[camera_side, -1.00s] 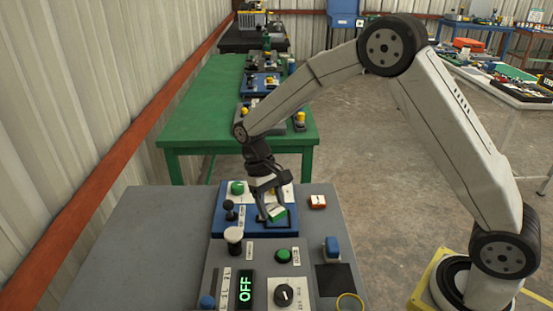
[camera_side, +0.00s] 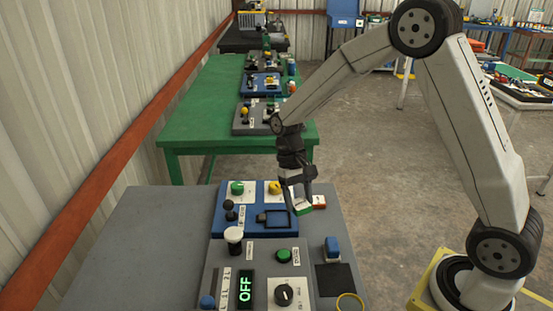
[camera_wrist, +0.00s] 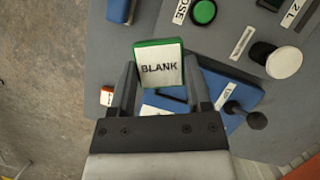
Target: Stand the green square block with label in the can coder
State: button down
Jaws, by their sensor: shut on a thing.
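The green square block (camera_side: 305,208) has a white face, which reads BLANK in the wrist view (camera_wrist: 160,66). My gripper (camera_side: 302,197) is shut on it; in the wrist view (camera_wrist: 161,88) a finger stands at each side of the block. The block hangs just right of the blue panel (camera_side: 240,229), in front of a red-edged white block (camera_side: 320,201). On the panel's right part is an empty-looking dark square frame (camera_side: 279,218), with a small dark piece at its left. No readable label tells me which part is the can coder.
The blue panel also carries a green knob (camera_side: 237,187), a yellow knob (camera_side: 274,187) and a black-balled lever (camera_side: 230,210). The nearer grey panel has a white-topped knob (camera_side: 234,236), a green button (camera_side: 284,255) and a blue block (camera_side: 332,246). The left tabletop (camera_side: 150,240) is clear.

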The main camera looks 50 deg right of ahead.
jog(key=m, duration=0.2)
jog(key=s+r+m+t+y, duration=0.1)
jog(key=m, duration=0.1)
jog(key=s+r+m+y, duration=0.1)
jog(key=m, duration=0.1)
jog(key=shift+a+m+t, duration=0.1)
jog(key=shift+m+t, duration=0.3)
jog(key=s+d+r+m+t, duration=0.1)
jog(key=s+r+m+t, duration=0.2)
jog(key=m, duration=1.3)
jog(key=s+t, duration=0.2)
jog(key=shift+t, duration=0.4)
jog(key=shift+s+d, duration=0.1)
jog(key=w+f, duration=0.3)
jog(key=w, duration=0.1)
jog(key=w+f, duration=0.3)
jog(key=w, duration=0.1)
jog(key=w+f, duration=0.2)
jog(key=w, duration=0.3)
jog(key=shift+d+f, duration=0.1)
jog(key=shift+f, duration=0.3)
jog(key=shift+w+f, duration=0.25)
